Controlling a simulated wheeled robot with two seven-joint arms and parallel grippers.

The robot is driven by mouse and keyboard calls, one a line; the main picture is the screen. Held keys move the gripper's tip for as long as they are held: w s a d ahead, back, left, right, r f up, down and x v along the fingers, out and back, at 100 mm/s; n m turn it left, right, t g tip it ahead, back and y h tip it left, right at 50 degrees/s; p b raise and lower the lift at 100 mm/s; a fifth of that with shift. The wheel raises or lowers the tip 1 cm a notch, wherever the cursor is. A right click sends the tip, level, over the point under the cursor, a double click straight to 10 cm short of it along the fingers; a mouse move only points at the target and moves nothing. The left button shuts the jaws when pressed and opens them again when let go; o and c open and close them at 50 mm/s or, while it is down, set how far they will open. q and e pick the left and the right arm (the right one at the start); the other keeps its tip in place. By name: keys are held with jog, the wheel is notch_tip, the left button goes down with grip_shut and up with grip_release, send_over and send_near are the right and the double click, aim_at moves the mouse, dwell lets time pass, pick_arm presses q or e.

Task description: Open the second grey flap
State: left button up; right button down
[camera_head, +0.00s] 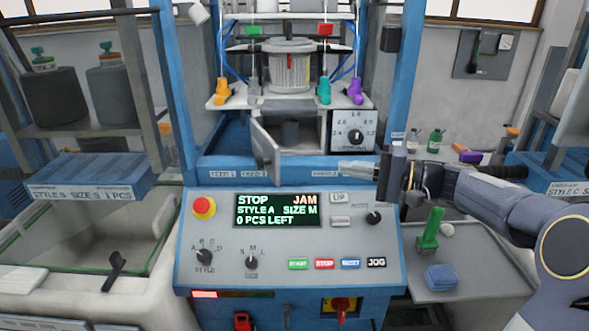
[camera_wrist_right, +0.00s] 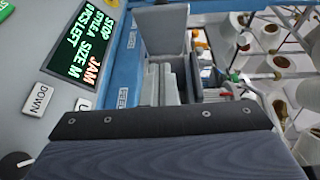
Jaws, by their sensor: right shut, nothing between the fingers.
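A grey flap (camera_head: 265,154) stands at an angle on the blue machine front in the head view, above the middle feed label (camera_head: 256,174). An opening with a dark interior shows to its right. Grey panels (camera_wrist_right: 170,82) near the feed labels also show in the wrist view, but I cannot tell which is this flap. My left gripper is not in view.
The control panel (camera_head: 291,245) below shows STOP and JAM on its screen (camera_head: 278,210). A side tray (camera_head: 466,282) holds a green tool (camera_head: 431,230) and a blue block (camera_head: 440,278).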

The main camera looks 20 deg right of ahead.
jog(key=s+a+p+x, duration=0.1)
jog(key=p+x, duration=0.2)
jog(key=x, duration=0.9)
jog(key=shift+a+r+p, duration=0.35)
